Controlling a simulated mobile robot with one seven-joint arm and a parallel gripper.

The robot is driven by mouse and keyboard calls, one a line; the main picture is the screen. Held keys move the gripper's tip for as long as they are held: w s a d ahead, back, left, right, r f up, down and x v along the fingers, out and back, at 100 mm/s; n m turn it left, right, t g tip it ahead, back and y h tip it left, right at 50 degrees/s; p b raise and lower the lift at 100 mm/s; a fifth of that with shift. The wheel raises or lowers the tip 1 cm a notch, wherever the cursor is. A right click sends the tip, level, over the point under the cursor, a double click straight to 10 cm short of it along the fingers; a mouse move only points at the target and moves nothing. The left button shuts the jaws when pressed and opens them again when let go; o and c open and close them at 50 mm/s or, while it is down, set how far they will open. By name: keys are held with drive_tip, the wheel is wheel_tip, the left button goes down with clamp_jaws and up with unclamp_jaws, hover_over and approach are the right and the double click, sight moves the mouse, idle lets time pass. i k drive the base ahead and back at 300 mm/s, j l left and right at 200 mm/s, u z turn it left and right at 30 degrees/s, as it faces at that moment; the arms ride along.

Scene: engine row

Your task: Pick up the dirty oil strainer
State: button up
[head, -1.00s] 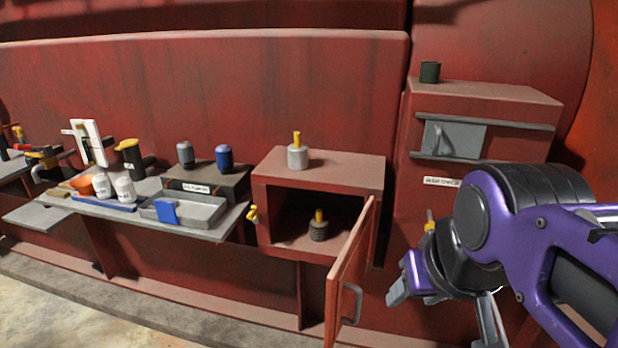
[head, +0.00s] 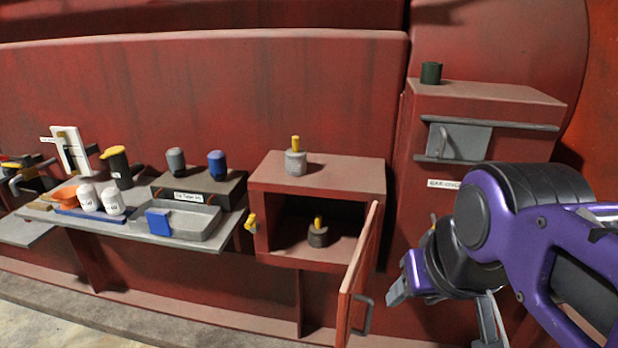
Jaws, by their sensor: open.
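A dark grey strainer with a yellow handle (head: 318,237), which looks like the dirty one, stands upright on the floor of the open red box (head: 281,257). A lighter grey strainer with a yellow handle (head: 296,162) stands upright on the box's top. The box's red door (head: 357,285) is swung open toward me at its right side. My gripper (head: 441,306) is open and empty, to the right of the door and apart from both strainers. Part of it is hidden behind my purple arm.
A shelf (head: 150,237) at left holds a grey tray (head: 196,230), white bottles and other items. A yellow latch (head: 251,223) is at the box's left edge. The open door stands between box and gripper.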

sight(318, 230)
drive_tip(key=i+j+z, duration=0.15)
drive_tip(key=j, duration=0.25)
drive_tip(key=i+j+z, duration=0.15)
drive_tip(key=j, duration=0.2)
drive_tip(key=j+z, duration=0.2)
drive_tip(key=j, duration=0.2)
drive_tip(key=i+j+z, duration=0.15)
drive_tip(key=j, duration=0.3)
